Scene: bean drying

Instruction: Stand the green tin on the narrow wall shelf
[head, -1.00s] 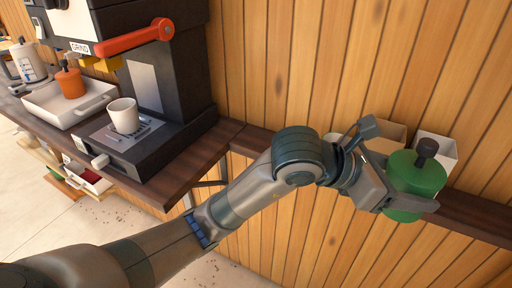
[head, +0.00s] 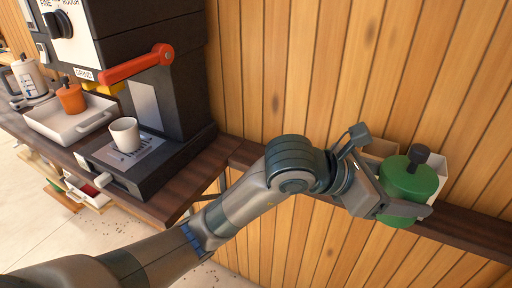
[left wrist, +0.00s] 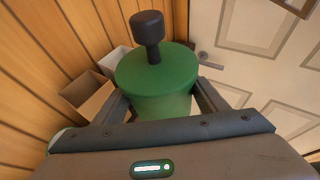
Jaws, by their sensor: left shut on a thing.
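The green tin (head: 409,180) has a round lid with a black knob and stands roughly upright. My left gripper (head: 403,207) is shut on it, with a finger on each side of its body. The tin also shows between the fingers in the left wrist view (left wrist: 158,78). The narrow wall shelf (head: 462,238) is a dark board along the wooden wall. In the head view the tin overlaps the shelf; I cannot tell whether its base touches the board. My right gripper is in neither view.
A brown box (left wrist: 88,97) and a white box (left wrist: 115,61) stand by the wall beside the tin. At left, a counter (head: 190,180) holds a dark grinder (head: 180,85), a white cup (head: 125,134), a tray (head: 62,130) and an orange canister (head: 71,98). The shelf's right part looks bare.

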